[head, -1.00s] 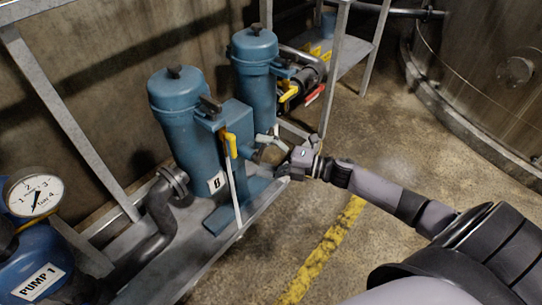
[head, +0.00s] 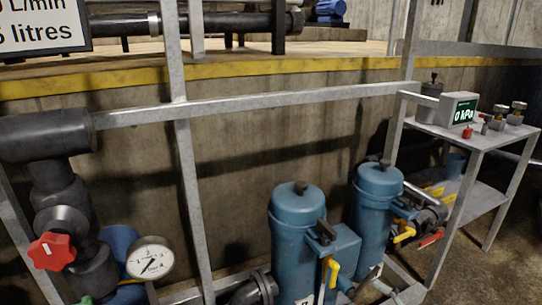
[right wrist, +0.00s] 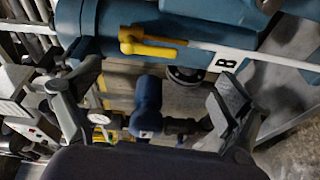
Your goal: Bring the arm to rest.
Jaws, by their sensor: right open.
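My right gripper (right wrist: 148,98) shows only in the right wrist view. Its two grey fingers stand wide apart at the left and right, with nothing held between them. Beyond them are a blue filter housing (right wrist: 95,55), a yellow valve handle (right wrist: 150,46) and a plate marked B (right wrist: 228,65). No arm or gripper of mine shows in the head view. My left gripper is in neither view.
In the head view, two blue filter housings (head: 297,235) (head: 378,205) stand inside a grey frame (head: 187,150). A pressure gauge (head: 150,258) and red knob (head: 52,251) are at left. A metal table (head: 480,138) carries a 0 kPa display (head: 462,110).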

